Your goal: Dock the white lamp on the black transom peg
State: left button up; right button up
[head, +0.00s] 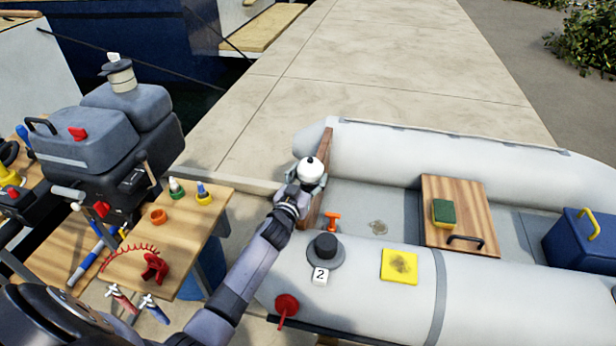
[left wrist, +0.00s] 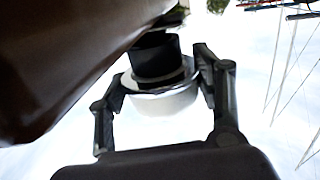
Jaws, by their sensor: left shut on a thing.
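The white lamp (head: 311,169), round with a small black knob on top, is held in my left gripper (head: 306,184) at the wooden transom (head: 322,160) of the grey dinghy. In the left wrist view, the two fingers of my left gripper (left wrist: 163,105) are shut on the lamp's white body (left wrist: 163,102). A black cylinder (left wrist: 156,57) adjoins the lamp there, beside the brown board (left wrist: 70,60). I cannot tell whether this cylinder is the peg or part of the lamp. In the head view, the gripper and lamp cover that spot. My right gripper is not in view.
The near tube bears a black round fitting (head: 325,250), a number 2 tag (head: 320,276), a yellow pad (head: 399,266) and a red handle (head: 287,305). A workbench (head: 190,240) with tools and an outboard motor (head: 110,140) stand left. The pavement (head: 400,60) behind is clear.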

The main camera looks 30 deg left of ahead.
pick_arm(q)
jog(key=shift+f+b, duration=0.55)
jog(key=o, duration=0.9)
jog(key=shift+o, duration=0.2)
jog(key=shift+s, duration=0.15)
jog(key=shift+s+d+r+p, duration=0.15)
jog(key=shift+s+p, duration=0.55)
jog(key=shift+s, duration=0.25)
jog(key=s+p, duration=0.3)
jog(key=s, duration=0.5)
jog(key=shift+s+d+r, duration=0.15)
jog(key=shift+s+d, duration=0.25)
jog(key=shift+d, duration=0.05)
